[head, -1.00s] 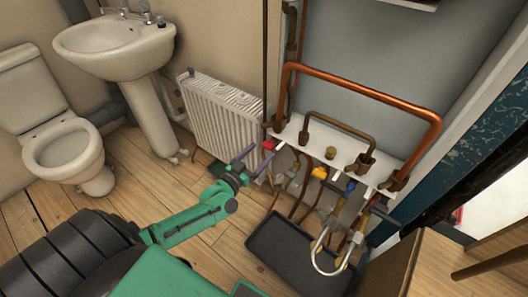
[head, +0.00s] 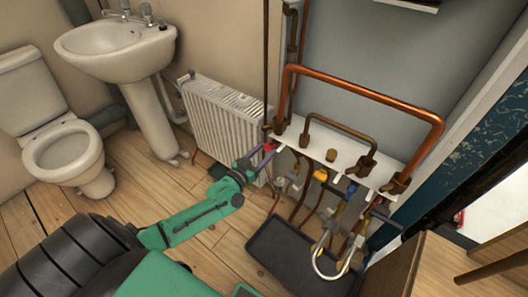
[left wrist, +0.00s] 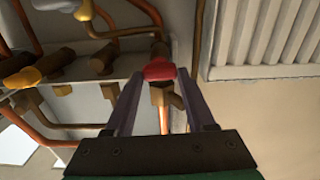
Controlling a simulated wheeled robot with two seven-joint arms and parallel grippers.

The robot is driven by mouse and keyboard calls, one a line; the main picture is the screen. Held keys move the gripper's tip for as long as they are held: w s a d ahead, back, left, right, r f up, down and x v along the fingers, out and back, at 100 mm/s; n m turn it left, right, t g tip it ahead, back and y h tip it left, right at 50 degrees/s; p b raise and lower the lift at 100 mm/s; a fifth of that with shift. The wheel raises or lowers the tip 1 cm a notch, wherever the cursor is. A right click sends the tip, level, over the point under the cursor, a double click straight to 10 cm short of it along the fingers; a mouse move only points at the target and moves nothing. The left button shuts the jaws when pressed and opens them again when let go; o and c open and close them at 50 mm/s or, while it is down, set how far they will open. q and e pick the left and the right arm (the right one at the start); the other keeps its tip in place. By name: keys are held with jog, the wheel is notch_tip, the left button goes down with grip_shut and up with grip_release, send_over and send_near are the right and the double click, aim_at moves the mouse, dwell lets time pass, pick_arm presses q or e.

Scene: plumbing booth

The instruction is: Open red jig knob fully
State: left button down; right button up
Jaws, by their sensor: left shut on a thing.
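The red jig knob (left wrist: 159,71) sits on a brass valve at the end of the white jig board (head: 345,167). In the head view a small part of the red knob (head: 269,147) shows at the board's left end. My left gripper (head: 262,152) reaches it from the lower left. In the left wrist view the gripper's two fingers (left wrist: 160,95) stand on either side of the knob, with the knob near their tips. The jaws are shut on it. My right gripper is not in view.
A yellow knob (head: 321,174) and a blue knob (head: 351,188) sit further right on the jig. Copper pipes (head: 365,92) rise above the board. A dark tray (head: 290,262) lies below on the floor. A white radiator (head: 222,115) stands close to the left.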

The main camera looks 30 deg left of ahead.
pick_arm(q)
jog(key=n, duration=0.5)
jog(key=shift+a+f+n, duration=0.1)
jog(key=shift+n, duration=0.3)
jog(key=n, duration=0.3)
jog(key=shift+n, duration=0.4)
jog(key=n+b, duration=0.1)
jog(key=n, duration=0.3)
jog(key=shift+a+f, duration=0.1)
jog(key=n, duration=0.2)
jog(key=shift+n+b, duration=0.3)
jog(key=shift+n, duration=0.8)
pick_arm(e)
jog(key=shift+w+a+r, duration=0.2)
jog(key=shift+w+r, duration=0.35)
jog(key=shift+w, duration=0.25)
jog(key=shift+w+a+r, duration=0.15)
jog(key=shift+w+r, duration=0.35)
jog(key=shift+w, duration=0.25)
